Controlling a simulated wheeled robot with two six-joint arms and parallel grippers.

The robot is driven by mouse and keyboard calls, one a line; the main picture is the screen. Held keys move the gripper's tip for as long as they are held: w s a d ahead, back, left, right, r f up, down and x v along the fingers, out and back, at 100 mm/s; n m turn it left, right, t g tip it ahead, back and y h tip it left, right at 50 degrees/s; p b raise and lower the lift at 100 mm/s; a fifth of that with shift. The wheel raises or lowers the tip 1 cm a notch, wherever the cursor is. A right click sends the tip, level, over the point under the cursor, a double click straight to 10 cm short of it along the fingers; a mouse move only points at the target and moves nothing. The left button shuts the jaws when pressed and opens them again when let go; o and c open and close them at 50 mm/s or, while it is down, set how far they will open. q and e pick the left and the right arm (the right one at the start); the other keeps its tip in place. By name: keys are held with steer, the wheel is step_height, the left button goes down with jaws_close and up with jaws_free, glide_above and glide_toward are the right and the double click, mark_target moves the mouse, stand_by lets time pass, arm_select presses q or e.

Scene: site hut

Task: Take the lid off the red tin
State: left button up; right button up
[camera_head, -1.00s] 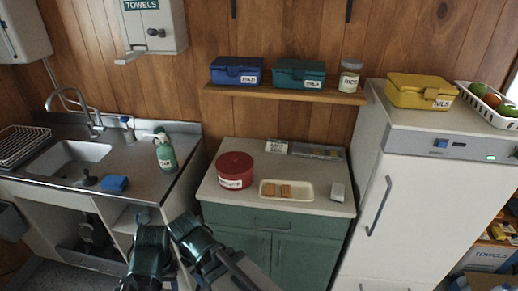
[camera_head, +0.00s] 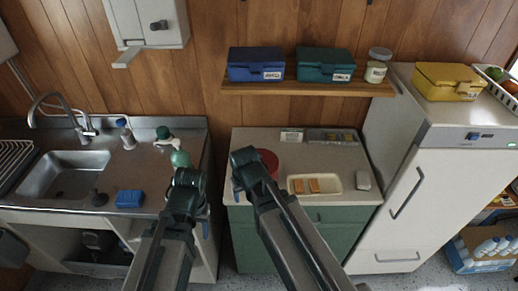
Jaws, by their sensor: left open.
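The red tin (camera_head: 270,158) stands on the left part of the green cabinet's countertop (camera_head: 345,148). Only its right part shows; my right arm covers the rest, and I cannot see whether its lid is seated. My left gripper (camera_head: 204,216) is open, small in view below the bend of its arm, in front of the gap between sink unit and cabinet. It is apart from the tin, to its left and nearer to me. My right gripper (camera_head: 237,188) is mostly hidden by its own arm, in front of the tin; its jaws cannot be made out.
A green bottle (camera_head: 180,157) and blue sponge (camera_head: 130,199) stand by the sink. A shelf (camera_head: 300,87) with boxes hangs above. The fridge (camera_head: 440,185) stands right.

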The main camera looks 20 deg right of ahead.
arm_select(q)
step_height(320, 180, up, 10)
steer(key=p, duration=0.7)
arm_select(e)
steer(key=w+d+r+m+t, duration=0.3)
steer(key=w+d+r, duration=0.5)
steer(key=r, duration=0.4)
steer(key=b+x, duration=1.2)
steer(key=x, duration=0.2)
steer(key=shift+r, duration=0.25)
steer(key=shift+c, duration=0.4)
arm_select(q)
step_height(320, 180, down, 12)
steer(key=shift+f, duration=0.15)
arm_select(e)
jaws_close()
